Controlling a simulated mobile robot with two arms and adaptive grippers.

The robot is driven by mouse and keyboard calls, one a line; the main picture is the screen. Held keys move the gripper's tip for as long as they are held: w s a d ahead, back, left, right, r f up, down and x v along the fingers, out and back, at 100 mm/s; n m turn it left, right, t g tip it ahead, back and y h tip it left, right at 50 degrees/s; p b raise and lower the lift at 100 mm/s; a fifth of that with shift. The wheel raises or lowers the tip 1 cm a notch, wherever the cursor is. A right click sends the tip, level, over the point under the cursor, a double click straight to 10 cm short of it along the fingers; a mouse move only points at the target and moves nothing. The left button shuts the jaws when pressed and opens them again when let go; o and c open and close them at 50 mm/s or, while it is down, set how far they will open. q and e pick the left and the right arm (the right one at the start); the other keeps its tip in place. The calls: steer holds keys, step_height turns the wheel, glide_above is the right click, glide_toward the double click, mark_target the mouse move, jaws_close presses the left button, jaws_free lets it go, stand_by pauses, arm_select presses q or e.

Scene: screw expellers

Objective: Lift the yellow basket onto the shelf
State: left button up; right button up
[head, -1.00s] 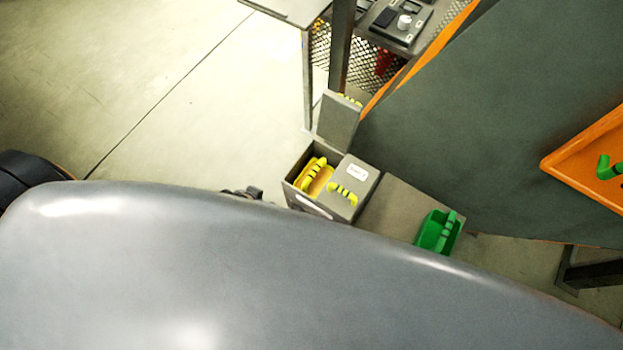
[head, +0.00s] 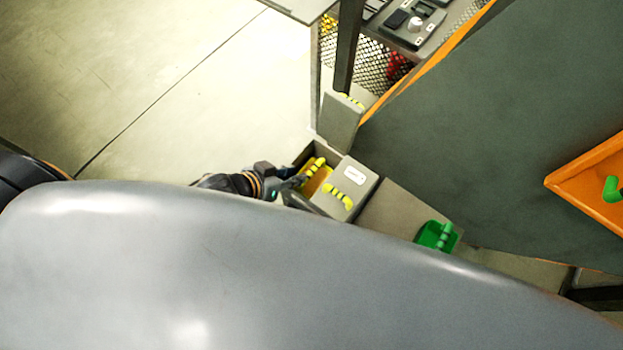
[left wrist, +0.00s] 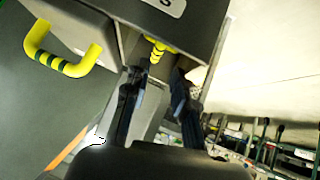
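The yellow basket (head: 318,181) sits inside an open grey bin (head: 299,158), with its yellow striped handle showing on top. My left gripper (head: 300,181) reaches in from the left, at the basket's left side. In the left wrist view, my left gripper (left wrist: 157,82) is open, its two dark fingers apart. A piece of the yellow handle (left wrist: 157,50) shows beyond and between the fingertips. I cannot tell whether the fingers touch it. Most of the basket is hidden there by the grey bin. My right gripper is not in view.
A grey lid or box with a white label and yellow striped handle (head: 343,193) covers the bin's right part. A green basket (head: 433,235) lies to the right. An upright grey panel (head: 340,122) and a dark post (head: 347,50) stand behind. Open floor (head: 190,80) lies left.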

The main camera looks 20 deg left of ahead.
mark_target(309, 172)
arm_select(q)
steer(key=b+x, duration=0.1)
steer(key=x, duration=0.7)
steer(key=shift+d+f, duration=0.2)
jaws_close()
